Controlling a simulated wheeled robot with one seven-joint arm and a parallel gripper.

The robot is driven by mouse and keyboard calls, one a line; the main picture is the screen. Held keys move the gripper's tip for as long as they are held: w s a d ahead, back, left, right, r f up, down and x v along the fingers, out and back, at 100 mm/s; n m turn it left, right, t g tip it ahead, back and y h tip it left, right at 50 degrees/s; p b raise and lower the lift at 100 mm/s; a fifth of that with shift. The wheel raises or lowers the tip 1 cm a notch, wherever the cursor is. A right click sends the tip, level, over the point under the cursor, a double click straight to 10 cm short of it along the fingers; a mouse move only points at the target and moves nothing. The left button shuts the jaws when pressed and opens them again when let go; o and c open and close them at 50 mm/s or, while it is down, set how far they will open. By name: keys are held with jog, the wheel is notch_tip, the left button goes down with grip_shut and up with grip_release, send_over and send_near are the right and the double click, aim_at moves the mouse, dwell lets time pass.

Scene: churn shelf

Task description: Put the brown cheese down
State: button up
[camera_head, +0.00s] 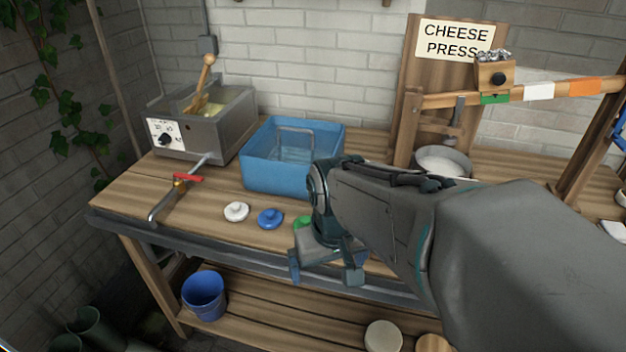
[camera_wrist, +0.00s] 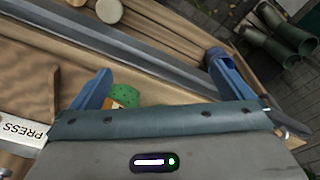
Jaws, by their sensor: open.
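A brownish round (camera_head: 433,343), which looks like the brown cheese, rests on the lower shelf at the bottom edge of the head view, partly cut off. It also shows at the top edge of the wrist view (camera_wrist: 75,2). A paler cream round (camera_head: 384,336) lies beside it to the left; it is in the wrist view too (camera_wrist: 109,11). My gripper (camera_head: 325,270) points down over the front edge of the bench, above and to the left of both rounds. Its blue fingers stand wide apart in the wrist view (camera_wrist: 160,85), with nothing held between them.
White (camera_head: 236,211), blue (camera_head: 269,218) and green (camera_head: 302,223) knobbed discs lie along the bench front. A blue tub (camera_head: 290,178), a metal vat (camera_head: 207,124) and the cheese press (camera_head: 408,130) stand behind. A blue bucket (camera_head: 204,296) is on the lower shelf, whose middle is clear.

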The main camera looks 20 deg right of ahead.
jog(key=w+d+r+g+p, duration=0.2)
jog(key=w+d+r+p, duration=0.9)
jog(key=p, duration=0.4)
jog(key=shift+m, duration=0.3)
jog(key=f, duration=0.2)
jog(key=s+f, duration=0.1)
jog(key=f, duration=0.4)
jog(key=shift+s+a+f+b, duration=0.1)
jog(key=shift+s+f+b, duration=0.05)
jog(key=shift+b, duration=0.15)
jog(key=f, duration=0.2)
jog(key=w+f, duration=0.1)
jog(key=f, duration=0.1)
jog(key=shift+f, duration=0.65)
jog(key=c, duration=1)
jog(key=shift+r, duration=0.1)
jog(key=shift+c, duration=0.7)
